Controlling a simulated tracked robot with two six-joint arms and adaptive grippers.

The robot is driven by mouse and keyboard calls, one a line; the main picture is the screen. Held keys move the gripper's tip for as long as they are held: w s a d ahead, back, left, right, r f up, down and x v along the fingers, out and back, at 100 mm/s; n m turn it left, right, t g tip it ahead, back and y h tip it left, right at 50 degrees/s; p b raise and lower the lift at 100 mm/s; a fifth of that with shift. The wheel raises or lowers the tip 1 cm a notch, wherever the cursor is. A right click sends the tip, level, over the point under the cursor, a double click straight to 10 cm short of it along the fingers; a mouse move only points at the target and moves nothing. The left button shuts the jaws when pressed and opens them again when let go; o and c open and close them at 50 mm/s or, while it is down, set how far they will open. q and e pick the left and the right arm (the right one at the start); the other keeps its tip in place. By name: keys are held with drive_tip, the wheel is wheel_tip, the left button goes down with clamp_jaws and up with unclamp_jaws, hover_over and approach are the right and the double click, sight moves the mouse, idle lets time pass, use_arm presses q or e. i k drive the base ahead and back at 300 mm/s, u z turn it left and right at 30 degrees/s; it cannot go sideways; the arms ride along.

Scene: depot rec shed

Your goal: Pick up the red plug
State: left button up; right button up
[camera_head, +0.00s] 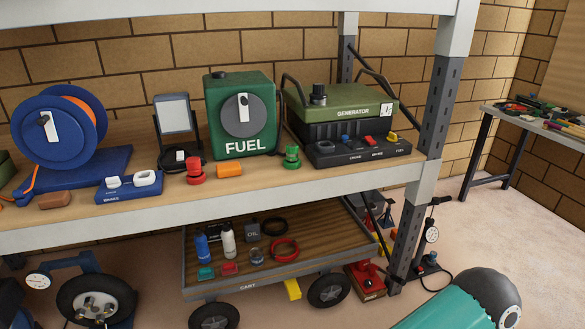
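A red plug-like piece (195,169), short and stepped with a wider base, stands on the wooden shelf near its front edge. It is left of an orange block (229,170) and in front of a black lamp-like stand (173,118). A similar green piece (292,157) stands further right, between the green FUEL can (258,141) and the generator (343,108). Neither my left nor my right gripper is in view, and nothing is seen holding the red piece.
A blue reel (100,158) and a blue two-piece tray (128,190) are to the left. A shelf post (425,140) stands right. Below, a cart (247,285) carries bottles and small parts. A second bench (500,112) is far right.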

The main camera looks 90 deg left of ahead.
sight(193, 163)
drive_tip(key=z, duration=0.6)
drive_tip(key=i, duration=0.2)
drive_tip(key=u, duration=2.5)
drive_tip(key=i, duration=0.2)
drive_tip(key=u, duration=1.95)
drive_tip(key=k, duration=0.6)
drive_tip(key=u, duration=0.35)
drive_tip(key=i, duration=1.8)
drive_tip(key=z, duration=0.35)
